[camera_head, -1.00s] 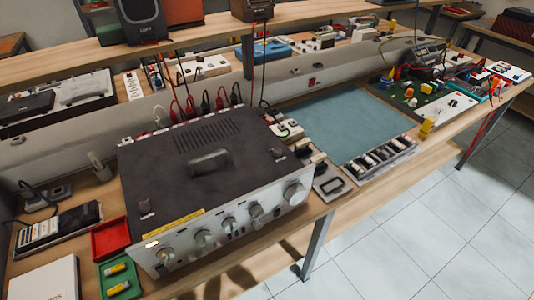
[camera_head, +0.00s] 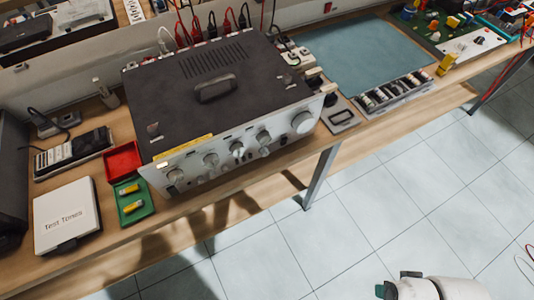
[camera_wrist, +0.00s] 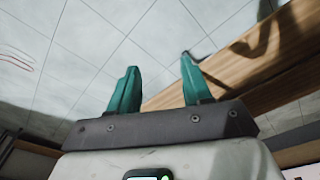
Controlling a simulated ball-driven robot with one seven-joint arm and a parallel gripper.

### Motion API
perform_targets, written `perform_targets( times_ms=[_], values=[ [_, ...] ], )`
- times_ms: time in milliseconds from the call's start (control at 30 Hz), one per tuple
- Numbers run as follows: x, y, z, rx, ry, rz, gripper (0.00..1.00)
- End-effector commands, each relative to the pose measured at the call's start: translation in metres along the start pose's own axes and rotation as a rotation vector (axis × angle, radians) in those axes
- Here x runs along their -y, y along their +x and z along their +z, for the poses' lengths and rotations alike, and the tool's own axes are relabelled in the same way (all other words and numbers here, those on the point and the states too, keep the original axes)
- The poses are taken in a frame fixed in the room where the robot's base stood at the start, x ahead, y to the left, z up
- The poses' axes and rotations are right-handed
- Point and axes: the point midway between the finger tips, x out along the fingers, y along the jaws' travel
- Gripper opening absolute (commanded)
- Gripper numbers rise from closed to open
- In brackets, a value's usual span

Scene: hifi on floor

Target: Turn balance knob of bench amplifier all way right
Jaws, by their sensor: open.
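The bench amplifier (camera_head: 225,95), a dark-topped box with a silver front panel, stands on the wooden bench in the head view. Its front has a row of several small knobs and one larger knob (camera_head: 303,122) at the right end. I cannot read the labels, so I cannot tell which one is the balance knob. My gripper (camera_head: 393,282) shows at the lower right of the head view, over the floor and well apart from the amplifier. In the wrist view its two teal fingers (camera_wrist: 158,85) are spread with nothing between them.
A red tray (camera_head: 122,162), a green tray (camera_head: 133,201) with yellow batteries and a white "Test Tones" box (camera_head: 66,216) sit left of the amplifier. A parts tray (camera_head: 398,90) and a blue mat (camera_head: 368,52) lie to its right. The tiled floor in front is clear.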

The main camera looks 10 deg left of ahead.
Motion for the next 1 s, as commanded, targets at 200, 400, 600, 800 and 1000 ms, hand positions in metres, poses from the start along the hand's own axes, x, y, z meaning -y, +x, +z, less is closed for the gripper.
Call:
perform_targets(
  times_ms=[200, 400, 600, 800, 1000],
  values=[
    [0.027, 0.023, -0.051, -0.222, -0.246, -0.01, 0.34],
    [0.09, 0.028, -0.124, -0.62, -0.641, 0.005, 0.34],
    [0.165, 0.005, -0.168, -1.045, -0.97, 0.069, 0.34],
    [0.224, -0.031, -0.178, -1.415, -1.157, 0.166, 0.34],
    [0.247, -0.053, -0.175, -1.594, -1.209, 0.231, 0.34]
  ],
)
